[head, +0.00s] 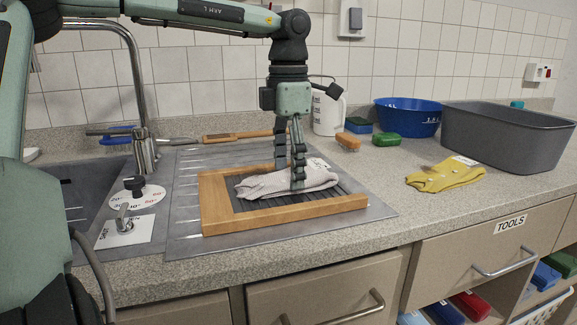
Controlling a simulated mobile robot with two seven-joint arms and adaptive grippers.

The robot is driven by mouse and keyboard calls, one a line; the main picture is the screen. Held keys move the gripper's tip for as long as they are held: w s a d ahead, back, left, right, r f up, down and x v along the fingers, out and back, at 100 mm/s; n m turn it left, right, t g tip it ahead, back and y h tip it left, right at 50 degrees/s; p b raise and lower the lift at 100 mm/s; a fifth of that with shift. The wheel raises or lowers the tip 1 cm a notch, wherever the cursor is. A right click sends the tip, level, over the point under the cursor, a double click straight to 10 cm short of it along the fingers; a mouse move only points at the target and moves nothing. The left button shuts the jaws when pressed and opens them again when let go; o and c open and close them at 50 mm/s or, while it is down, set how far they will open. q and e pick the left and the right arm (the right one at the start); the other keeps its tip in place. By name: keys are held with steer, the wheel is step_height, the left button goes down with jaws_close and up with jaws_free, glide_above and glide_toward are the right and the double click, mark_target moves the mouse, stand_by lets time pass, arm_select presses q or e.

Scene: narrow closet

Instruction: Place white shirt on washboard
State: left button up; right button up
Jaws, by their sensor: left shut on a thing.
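The white shirt (265,184) is a folded, pale cloth bundle lying on the washboard. The washboard (218,205) has a wooden frame and a dark ribbed middle, and lies flat on the metal drainboard. My left gripper (298,184) points down over the washboard, its fingers shut on the right part of the shirt. The shirt appears to rest on the ribbed part; whether its held edge is lifted a little I cannot tell. My right gripper is not in view.
A sink with a tap (146,140) is at left. A yellow cloth (445,176) and a grey tub (508,138) are at right. A blue bowl (408,118), a white jug (328,112), a green soap (386,139) and brushes stand behind. The front right counter is clear.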

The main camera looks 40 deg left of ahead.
mark_target(288, 168)
arm_select(q)
steer(key=shift+f, duration=0.1)
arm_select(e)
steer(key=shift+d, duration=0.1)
arm_select(q)
steer(key=o, duration=1.3)
steer(key=shift+c, duration=0.2)
step_height(288, 168, up, 12)
steer(key=shift+r+p, duration=0.15)
steer(key=shift+p, duration=0.25)
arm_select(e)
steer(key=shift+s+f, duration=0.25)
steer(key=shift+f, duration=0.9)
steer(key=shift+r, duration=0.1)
